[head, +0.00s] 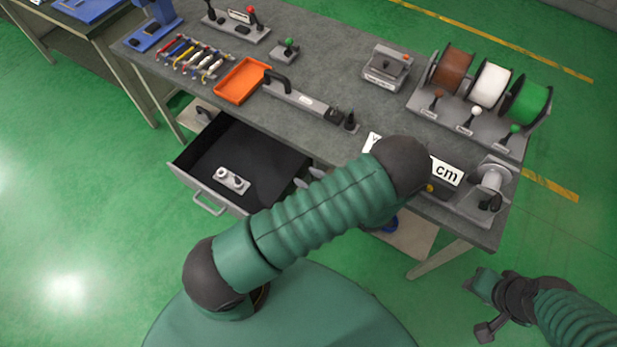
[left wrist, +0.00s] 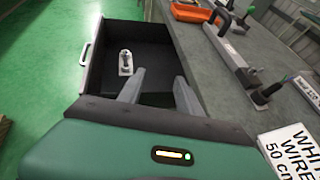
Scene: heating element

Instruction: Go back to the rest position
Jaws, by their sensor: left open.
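My left arm crosses the middle of the head view, and its forearm reaches to the front edge of the workbench (head: 330,65). My left gripper (left wrist: 160,82) shows in the left wrist view with its two grey fingers apart and nothing between them. Its fingers overlap the view of the open drawer (head: 194,175). In the head view the forearm and wrist hide most of this gripper. My right gripper (head: 488,305) is low at the right of the head view, over the green floor and clear of the bench; its jaw opening is unclear.
A small grey-white part (head: 232,180) lies in the drawer, which sticks out from the bench. Floor in front is open.

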